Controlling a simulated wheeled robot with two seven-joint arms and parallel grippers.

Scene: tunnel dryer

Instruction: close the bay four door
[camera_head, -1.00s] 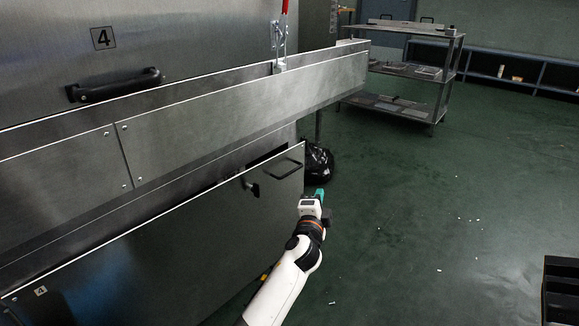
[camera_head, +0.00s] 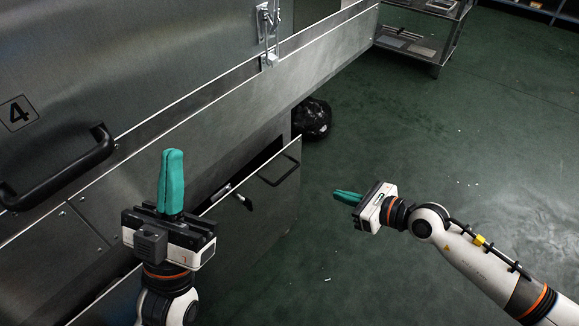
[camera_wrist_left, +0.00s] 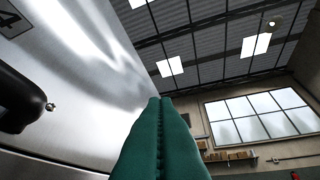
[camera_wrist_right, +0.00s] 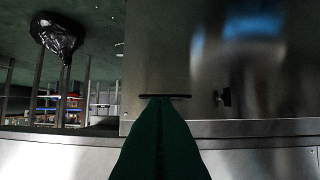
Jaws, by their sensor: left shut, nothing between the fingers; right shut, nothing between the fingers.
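The lower steel door panel (camera_head: 262,208) stands out from the dryer body, with a dark gap behind its top edge. It carries a bar handle (camera_head: 279,171) and a small latch (camera_head: 243,200). A large upper panel bears a "4" label (camera_head: 17,113) and a thick black handle (camera_head: 60,172). My left gripper (camera_head: 172,156) is shut and empty, pointing up in front of the upper panel. My right gripper (camera_head: 338,194) is shut and empty, right of the door panel and apart from it. In the right wrist view the handle (camera_wrist_right: 165,96) lines up with its fingertips.
A long steel ledge (camera_head: 215,117) juts out between the upper panel and the door. A black bag (camera_head: 313,118) lies on the floor past the door. A metal rack (camera_head: 450,40) stands behind. The green floor at right is clear.

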